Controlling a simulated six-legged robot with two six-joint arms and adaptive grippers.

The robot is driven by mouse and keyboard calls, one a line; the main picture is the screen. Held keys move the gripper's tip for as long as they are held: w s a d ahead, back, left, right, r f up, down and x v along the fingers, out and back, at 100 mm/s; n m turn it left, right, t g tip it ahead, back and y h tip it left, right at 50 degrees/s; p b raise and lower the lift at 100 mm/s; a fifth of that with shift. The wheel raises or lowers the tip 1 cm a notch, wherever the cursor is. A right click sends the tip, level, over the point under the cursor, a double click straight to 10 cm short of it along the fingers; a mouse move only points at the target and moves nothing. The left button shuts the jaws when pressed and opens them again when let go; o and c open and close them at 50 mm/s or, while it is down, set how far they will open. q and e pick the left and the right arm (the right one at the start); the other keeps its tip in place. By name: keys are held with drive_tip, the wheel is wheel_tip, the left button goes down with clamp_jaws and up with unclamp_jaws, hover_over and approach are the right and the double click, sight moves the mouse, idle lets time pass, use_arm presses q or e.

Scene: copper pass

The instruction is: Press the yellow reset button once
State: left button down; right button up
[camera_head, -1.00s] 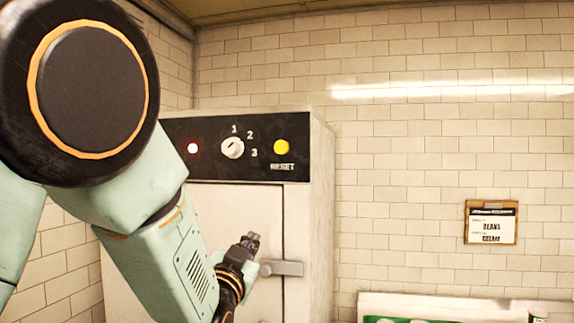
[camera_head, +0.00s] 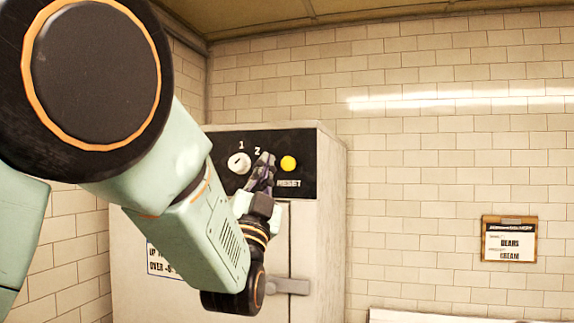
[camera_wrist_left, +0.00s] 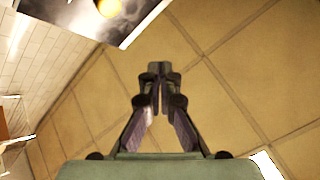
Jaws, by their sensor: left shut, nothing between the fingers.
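The yellow reset button (camera_head: 288,163) is a round knob on the black control panel (camera_head: 307,179) at the top of a pale cabinet. The word RESET is printed below it. My left gripper (camera_head: 266,158) is shut and empty, pointing up in front of the panel just left of the button; in the picture a small gap separates them. In the left wrist view the yellow button (camera_wrist_left: 109,7) is at the top edge, and my shut fingertips (camera_wrist_left: 156,72) are below and right of it. My right gripper is not in view.
The cabinet door has a grey handle (camera_head: 288,286) below. A clipboard sign (camera_head: 509,239) hangs on the tiled wall at right.

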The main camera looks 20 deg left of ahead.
sight(283, 167)
use_arm(q)
drive_tip(key=shift+w+d+p, duration=0.15)
drive_tip(key=shift+w+p, duration=0.2)
drive_tip(key=shift+w, duration=1.1)
drive_tip(key=shift+w+d+p, duration=0.2)
drive_tip(key=shift+w+p, duration=0.1)
drive_tip(key=shift+w, duration=1.15)
drive_tip(key=shift+w+d+p, duration=0.15)
drive_tip(key=shift+w+p, duration=0.2)
drive_tip(key=shift+w, duration=1.1)
drive_tip(key=shift+w+a, duration=0.15)
drive_tip(key=shift+w, duration=0.05)
drive_tip(key=shift+a, duration=0.1)
drive_tip(key=shift+s+d, duration=0.1)
drive_tip(key=shift+d, duration=0.15)
drive_tip(key=shift+a, duration=0.2)
drive_tip(key=shift+d, duration=0.15)
